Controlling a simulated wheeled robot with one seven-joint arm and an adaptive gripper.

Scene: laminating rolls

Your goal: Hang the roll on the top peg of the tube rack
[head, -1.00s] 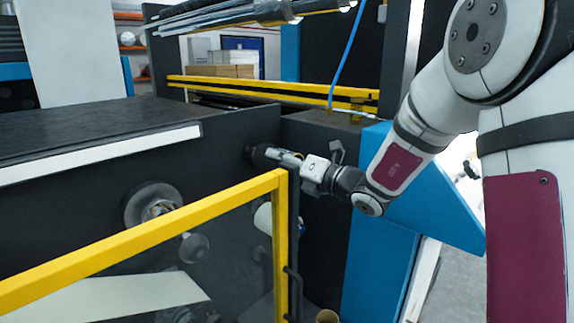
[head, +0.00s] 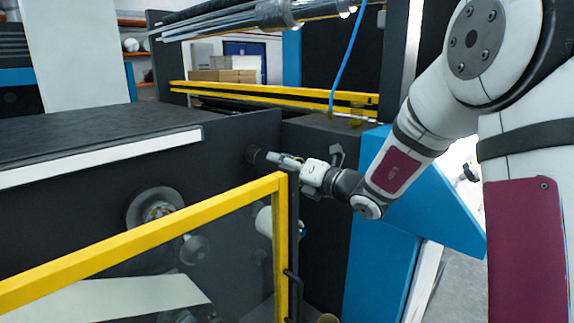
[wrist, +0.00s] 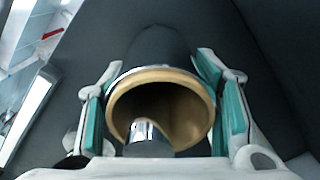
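The roll (wrist: 150,48) is a dark cylinder with a tan core. In the wrist view its open core end faces my camera, and it also shows in the head view as a dark cylinder (head: 255,155) against the dark panel. A shiny metal peg (wrist: 147,138) shows inside the core, at the lower edge in that view. My gripper (wrist: 160,75) has teal-padded fingers on both sides of the roll, appearing to touch it near their tips. It also shows in the head view (head: 268,157). The peg's base is hidden by the roll.
A yellow-framed clear guard (head: 140,240) stands in front, close below my forearm. A metal hub (head: 155,210) and a pale roll (head: 264,220) sit lower on the panel. A blue machine side (head: 385,235) lies to the right.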

